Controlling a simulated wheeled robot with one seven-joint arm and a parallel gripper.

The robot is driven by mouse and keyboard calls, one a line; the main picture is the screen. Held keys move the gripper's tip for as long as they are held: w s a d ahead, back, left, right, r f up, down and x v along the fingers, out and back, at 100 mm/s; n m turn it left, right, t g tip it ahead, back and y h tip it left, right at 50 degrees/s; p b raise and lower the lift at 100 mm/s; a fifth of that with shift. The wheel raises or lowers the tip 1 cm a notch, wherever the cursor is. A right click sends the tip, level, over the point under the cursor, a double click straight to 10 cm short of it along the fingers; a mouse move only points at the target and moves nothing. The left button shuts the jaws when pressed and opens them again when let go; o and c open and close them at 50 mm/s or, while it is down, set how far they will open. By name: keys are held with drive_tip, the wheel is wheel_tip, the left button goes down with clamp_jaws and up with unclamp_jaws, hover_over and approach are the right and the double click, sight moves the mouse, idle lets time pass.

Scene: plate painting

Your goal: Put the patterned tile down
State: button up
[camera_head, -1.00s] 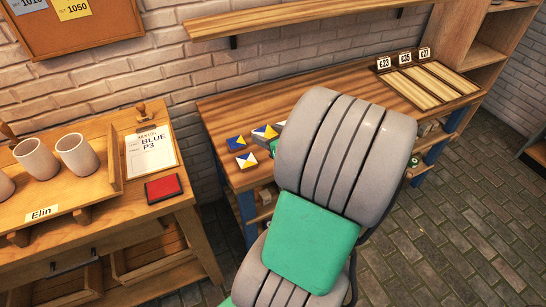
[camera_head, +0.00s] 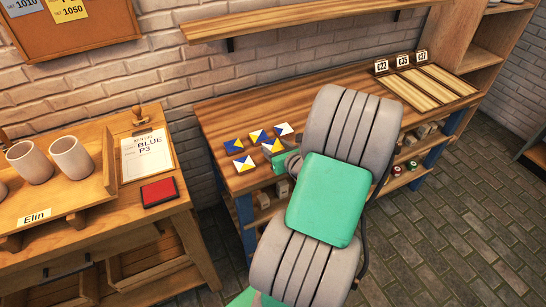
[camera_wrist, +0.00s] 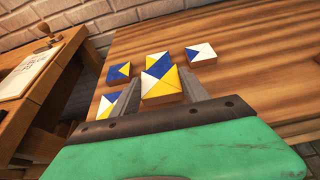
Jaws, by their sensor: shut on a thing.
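The patterned tile (camera_wrist: 160,89), with yellow, white and blue triangles, is between the two grey fingers of my gripper (camera_wrist: 159,96). My gripper is shut on it. In the head view the held tile (camera_head: 272,146) is at the front of a group of similar tiles on the wooden bench. Tiles lie to its left (camera_head: 234,146), front left (camera_head: 244,163), behind (camera_head: 258,136) and back right (camera_head: 284,129). In the wrist view the held tile partly overlaps the tile behind it (camera_wrist: 157,63). Whether it touches the bench, I cannot tell.
The bench top (camera_head: 330,82) is clear behind the tiles. At its right end is a slatted rack (camera_head: 430,84) with number cards (camera_head: 402,61). A side table on the left holds mugs (camera_head: 72,158), an order sheet (camera_head: 148,153) and a red pad (camera_head: 159,191).

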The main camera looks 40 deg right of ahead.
drive_tip(key=shift+w+a+f+b, duration=0.1)
drive_tip(key=shift+w+f+b, duration=0.15)
drive_tip(key=shift+f, duration=0.85)
drive_tip(key=shift+w+f+b, duration=0.15)
drive_tip(key=shift+w+f, duration=0.05)
drive_tip(key=shift+f, duration=0.85)
drive_tip(key=o, duration=1.4)
drive_tip(key=shift+o, duration=0.2)
